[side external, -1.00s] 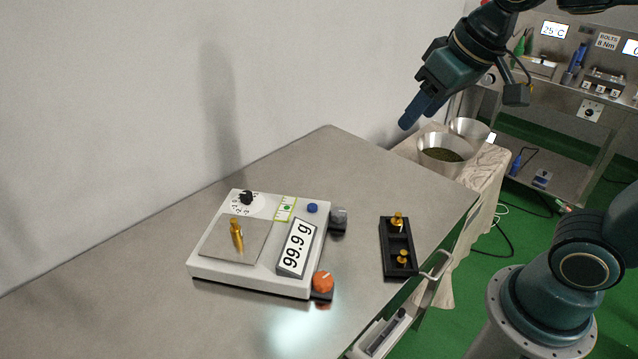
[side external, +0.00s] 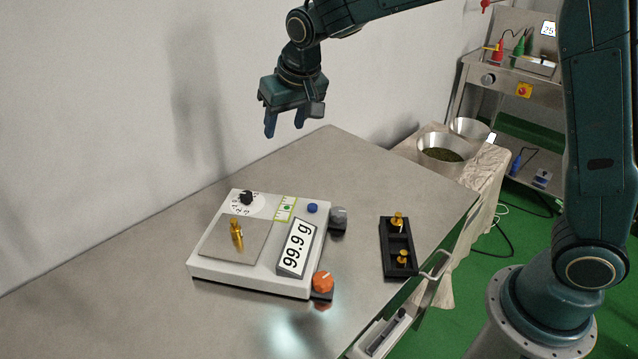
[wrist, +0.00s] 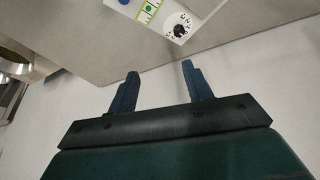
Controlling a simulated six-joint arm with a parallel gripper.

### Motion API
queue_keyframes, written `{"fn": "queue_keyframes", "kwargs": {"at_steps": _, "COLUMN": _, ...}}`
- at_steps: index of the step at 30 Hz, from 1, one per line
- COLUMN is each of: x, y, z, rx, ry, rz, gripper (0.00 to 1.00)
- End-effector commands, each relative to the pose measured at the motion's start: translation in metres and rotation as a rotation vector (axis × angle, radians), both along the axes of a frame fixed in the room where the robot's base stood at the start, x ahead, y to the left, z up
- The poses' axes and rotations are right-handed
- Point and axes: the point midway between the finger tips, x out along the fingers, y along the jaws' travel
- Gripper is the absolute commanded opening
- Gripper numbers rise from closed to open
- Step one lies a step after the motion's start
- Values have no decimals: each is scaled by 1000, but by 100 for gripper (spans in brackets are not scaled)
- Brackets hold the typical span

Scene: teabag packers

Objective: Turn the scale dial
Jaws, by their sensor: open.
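A white scale (side external: 240,273) stands on the steel table and its display reads 99.9 g. A black dial (side external: 246,197) with numbers around it sits at the scale's back left corner. It also shows near the top of the wrist view (wrist: 180,30). A brass weight (side external: 237,235) stands on the scale's weighing plate (side external: 222,250). My gripper (side external: 285,128) is open and empty, high above the table's back edge, up and to the right of the dial. In the wrist view its two blue fingers (wrist: 158,85) are spread apart, with nothing between them.
An orange knob (side external: 322,282) and a grey knob (side external: 338,216) sit beside the scale. A blue button (side external: 312,208) and a green level (side external: 286,209) are on its top. A black tray (side external: 386,262) holds brass weights at right. A wall runs behind the table (side external: 120,270).

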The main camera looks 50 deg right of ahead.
Motion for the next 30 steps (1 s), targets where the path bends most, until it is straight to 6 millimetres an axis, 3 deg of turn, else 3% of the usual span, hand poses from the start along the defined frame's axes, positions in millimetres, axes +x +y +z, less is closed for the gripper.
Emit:
{"fn": "queue_keyframes", "kwargs": {"at_steps": 6, "x": 40, "y": 26, "z": -44, "rx": -7, "ry": 12, "rz": -21, "gripper": 50}}
{"fn": "queue_keyframes", "kwargs": {"at_steps": 12, "x": 63, "y": 43, "z": -77, "rx": -14, "ry": 14, "rz": -37, "gripper": 50}}
{"fn": "queue_keyframes", "kwargs": {"at_steps": 30, "x": 74, "y": 49, "z": -98, "rx": -17, "ry": 14, "rz": -45, "gripper": 50}}
